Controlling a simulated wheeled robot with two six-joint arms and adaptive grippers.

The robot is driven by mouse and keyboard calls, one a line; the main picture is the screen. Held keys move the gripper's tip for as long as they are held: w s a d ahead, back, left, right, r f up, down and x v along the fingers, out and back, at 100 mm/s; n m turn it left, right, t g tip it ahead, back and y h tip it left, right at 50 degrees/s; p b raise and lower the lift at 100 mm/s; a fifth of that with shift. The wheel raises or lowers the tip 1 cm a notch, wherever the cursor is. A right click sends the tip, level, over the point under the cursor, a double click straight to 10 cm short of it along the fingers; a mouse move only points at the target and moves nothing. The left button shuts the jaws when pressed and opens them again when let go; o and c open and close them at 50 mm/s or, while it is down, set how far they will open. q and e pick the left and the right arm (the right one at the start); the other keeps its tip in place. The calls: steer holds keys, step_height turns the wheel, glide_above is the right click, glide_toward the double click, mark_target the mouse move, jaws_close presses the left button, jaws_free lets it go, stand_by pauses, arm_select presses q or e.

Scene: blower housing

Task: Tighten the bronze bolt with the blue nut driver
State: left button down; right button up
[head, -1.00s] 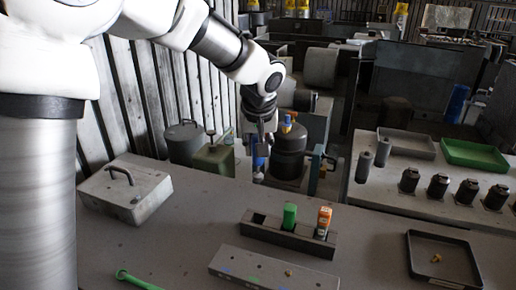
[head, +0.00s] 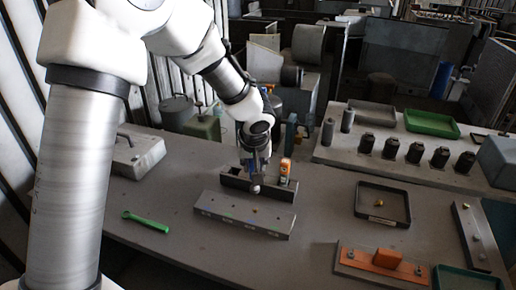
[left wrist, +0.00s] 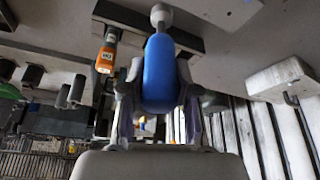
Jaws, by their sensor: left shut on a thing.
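My left gripper (head: 254,166) is shut on the blue nut driver, whose blue handle (left wrist: 160,72) fills the middle of the left wrist view between the fingers. The driver's pale tip (head: 255,188) hangs down in front of the tool rack in the head view. A small brass-coloured bolt (head: 254,210) sits on the grey bolt block (head: 222,207), just below the tip in the picture. Another small yellowish bolt (head: 378,203) lies in the black tray (head: 362,211). I cannot tell which of them is the bronze bolt. My right gripper is out of view.
The tool rack (head: 284,193) holds an orange driver (head: 285,170) close to my gripper. A green wrench (head: 146,221) lies at left. An orange part (head: 388,260) on a plate lies at front right. A grey box (head: 137,152) stands behind; the table's left middle is clear.

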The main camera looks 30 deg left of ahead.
arm_select(q)
steer(key=shift+w+a+f, duration=0.15)
steer(key=shift+a+f, duration=0.1)
steer(key=shift+f, duration=0.15)
steer(key=shift+s+d+f+b, duration=0.4)
steer(key=shift+d+f+b, duration=0.2)
steer(key=shift+f+b, duration=0.3)
steer(key=b+x, duration=0.2)
steer(key=x, duration=0.1)
steer(key=shift+s+f+b, duration=0.1)
steer(key=shift+s+b, duration=0.15)
steer(key=shift+b, duration=0.05)
steer(key=shift+f, duration=0.1)
steer(key=shift+s+d, duration=0.1)
steer(key=shift+d, duration=0.15)
steer(key=shift+a+f+b, duration=0.1)
steer(key=shift+a+b, duration=0.05)
steer(key=shift+b, duration=0.4)
steer(key=shift+f+b, duration=0.15)
steer(key=shift+b, duration=0.15)
